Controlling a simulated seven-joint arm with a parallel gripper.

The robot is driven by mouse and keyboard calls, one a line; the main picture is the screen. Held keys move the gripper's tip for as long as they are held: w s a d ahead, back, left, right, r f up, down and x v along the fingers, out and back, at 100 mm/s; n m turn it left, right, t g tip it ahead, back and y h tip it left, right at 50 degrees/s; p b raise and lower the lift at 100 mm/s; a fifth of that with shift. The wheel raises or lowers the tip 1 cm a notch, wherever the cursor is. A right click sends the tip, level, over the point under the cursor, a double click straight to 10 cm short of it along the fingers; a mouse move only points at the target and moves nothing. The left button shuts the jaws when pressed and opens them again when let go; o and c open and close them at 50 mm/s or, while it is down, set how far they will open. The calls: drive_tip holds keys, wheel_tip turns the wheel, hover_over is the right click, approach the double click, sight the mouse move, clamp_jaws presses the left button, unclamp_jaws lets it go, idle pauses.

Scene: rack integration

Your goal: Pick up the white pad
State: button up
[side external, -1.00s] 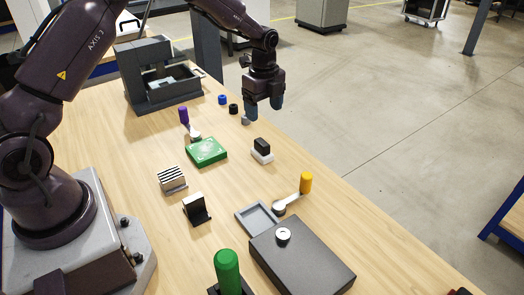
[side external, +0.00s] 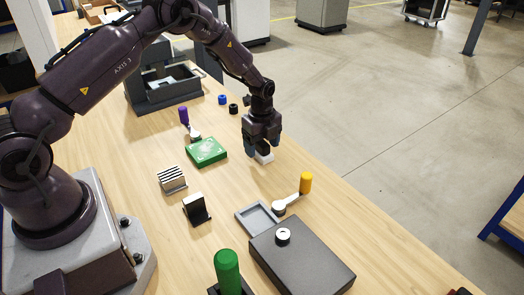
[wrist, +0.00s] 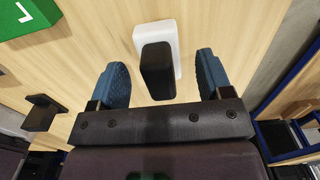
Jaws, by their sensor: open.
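The white pad (wrist: 171,32) lies on the wooden table with a black block (wrist: 157,68) on top of it. In the side external view only part of the pad (side external: 266,158) shows below my gripper (side external: 262,149), and the black block is hidden there. In the wrist view my gripper (wrist: 162,72) is open, with one blue fingertip on each side of the black block. There is a visible gap on both sides, and nothing is held.
A green board (side external: 206,152) lies left of the pad. Blue and black rings (side external: 233,109) lie behind. The table's right edge is close to the pad.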

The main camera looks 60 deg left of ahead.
drive_tip(key=shift+f, duration=0.6)
drive_tip(key=c, duration=1)
drive_tip(key=shift+r, duration=0.1)
drive_tip(key=shift+r, duration=0.65)
drive_tip(key=s+d+r, duration=0.1)
drive_tip(key=s+r, duration=0.3)
drive_tip(key=s+d+r, duration=0.1)
drive_tip(key=s+r, duration=0.2)
drive_tip(key=s, duration=0.2)
drive_tip(key=s+d+r, duration=0.1)
drive_tip(key=s+r, duration=0.3)
drive_tip(key=shift+s+r, duration=0.3)
drive_tip(key=shift+s, duration=0.05)
